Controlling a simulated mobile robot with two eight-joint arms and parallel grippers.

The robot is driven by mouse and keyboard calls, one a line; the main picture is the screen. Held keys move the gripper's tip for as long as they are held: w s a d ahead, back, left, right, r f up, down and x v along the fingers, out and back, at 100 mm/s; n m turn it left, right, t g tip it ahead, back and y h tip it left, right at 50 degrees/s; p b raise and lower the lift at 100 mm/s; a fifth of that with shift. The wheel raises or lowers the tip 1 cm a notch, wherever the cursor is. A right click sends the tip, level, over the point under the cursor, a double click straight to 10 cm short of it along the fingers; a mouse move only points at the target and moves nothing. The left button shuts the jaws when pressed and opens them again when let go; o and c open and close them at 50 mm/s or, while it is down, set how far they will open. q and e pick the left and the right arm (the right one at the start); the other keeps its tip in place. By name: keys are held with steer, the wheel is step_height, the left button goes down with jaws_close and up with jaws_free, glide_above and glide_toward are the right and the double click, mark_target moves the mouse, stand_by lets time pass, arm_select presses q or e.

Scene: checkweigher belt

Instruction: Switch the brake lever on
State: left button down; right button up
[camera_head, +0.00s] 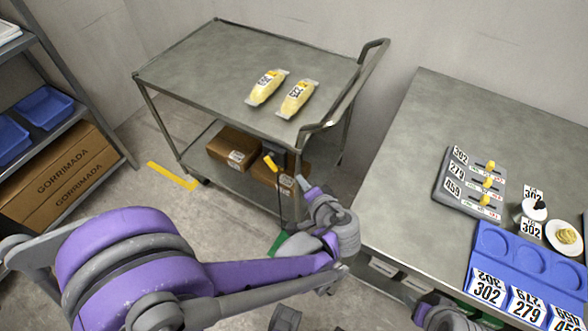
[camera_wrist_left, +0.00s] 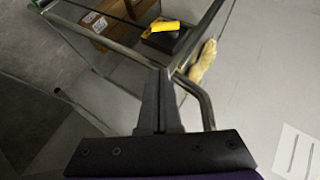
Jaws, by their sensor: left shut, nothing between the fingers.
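The brake lever is a yellow handle (camera_head: 270,162) low at the near right corner of the steel cart (camera_head: 225,60). In the left wrist view the yellow handle (camera_wrist_left: 165,27) sits on a dark box (camera_wrist_left: 168,42). My left gripper (camera_head: 302,183) is shut and empty, just right of and nearer than the lever, apart from it in the head view. In the left wrist view its closed fingers (camera_wrist_left: 158,82) point toward the lever, with a cart rail close by. My right gripper does not show.
Two yellow packs (camera_head: 267,87) (camera_head: 297,98) lie on the cart top, cartons (camera_head: 233,147) on its lower shelf. A push handle (camera_head: 357,85) rises at its right end. A steel table (camera_head: 420,140) with a slider panel (camera_head: 470,180) and blue tray (camera_head: 500,262) stands right.

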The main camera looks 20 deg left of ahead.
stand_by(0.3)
arm_select(q)
steer(key=shift+a, duration=0.1)
steer(key=b, duration=0.2)
glide_toward(272, 162)
steer(key=w+a+f, duration=0.2)
steer(key=w+f, duration=0.2)
steer(key=shift+w+a+f, duration=0.3)
steer(key=shift+f, duration=0.05)
steer(key=shift+w+f, duration=0.1)
